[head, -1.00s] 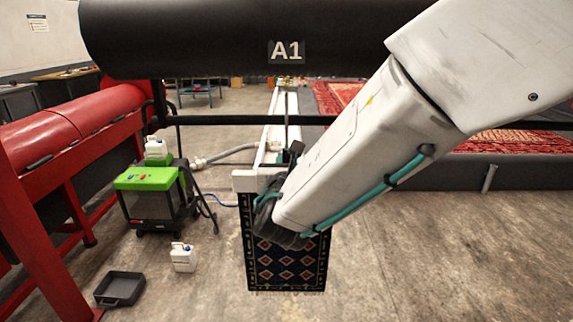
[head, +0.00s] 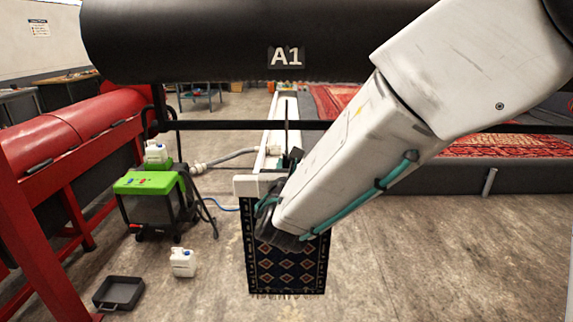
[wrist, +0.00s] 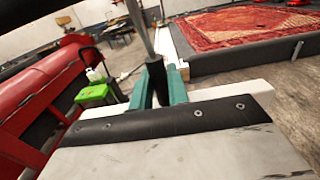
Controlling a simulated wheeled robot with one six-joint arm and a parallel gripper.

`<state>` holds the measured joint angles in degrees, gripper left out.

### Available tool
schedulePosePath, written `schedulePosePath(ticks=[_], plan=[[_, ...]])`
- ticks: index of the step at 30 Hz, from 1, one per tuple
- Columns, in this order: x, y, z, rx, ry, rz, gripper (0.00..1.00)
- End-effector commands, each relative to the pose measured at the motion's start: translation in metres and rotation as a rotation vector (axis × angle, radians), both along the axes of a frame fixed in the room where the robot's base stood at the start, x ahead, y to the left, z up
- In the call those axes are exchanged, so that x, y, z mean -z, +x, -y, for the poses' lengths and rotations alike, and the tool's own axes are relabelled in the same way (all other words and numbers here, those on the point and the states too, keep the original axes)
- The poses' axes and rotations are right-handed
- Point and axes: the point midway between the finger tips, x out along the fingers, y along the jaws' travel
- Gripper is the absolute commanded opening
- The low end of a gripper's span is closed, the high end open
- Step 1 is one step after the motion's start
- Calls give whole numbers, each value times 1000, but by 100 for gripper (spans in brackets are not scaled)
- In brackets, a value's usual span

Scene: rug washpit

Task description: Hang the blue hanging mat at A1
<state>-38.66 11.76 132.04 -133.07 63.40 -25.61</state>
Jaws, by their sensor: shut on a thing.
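The blue hanging mat (head: 287,275), dark navy with a diamond pattern and fringe, hangs upright from a white bar (head: 246,187) in the head view. My arm covers its upper right part. In the wrist view my gripper (wrist: 158,88) has its teal fingers shut on the black grip (wrist: 156,75) in the middle of the white bar (wrist: 240,92). A thin dark rod rises above the grip. The A1 label (head: 286,56) is on a large black roller above the mat. A dark rail (head: 222,125) runs below the roller; whether the rod touches it is unclear.
A red machine (head: 70,130) stands at the left. A green-topped cart (head: 150,185), a white jug (head: 182,262) and a black tray (head: 119,291) are on the floor there. A red rug (head: 500,142) lies on a raised grey bed behind. The floor at right is clear.

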Motion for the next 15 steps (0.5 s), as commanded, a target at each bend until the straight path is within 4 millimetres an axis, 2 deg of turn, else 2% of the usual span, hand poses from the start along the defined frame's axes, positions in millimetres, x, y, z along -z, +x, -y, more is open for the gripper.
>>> schedulePosePath(ticks=[15], plan=[[20, 0, 0, 1, 1, 1, 0]])
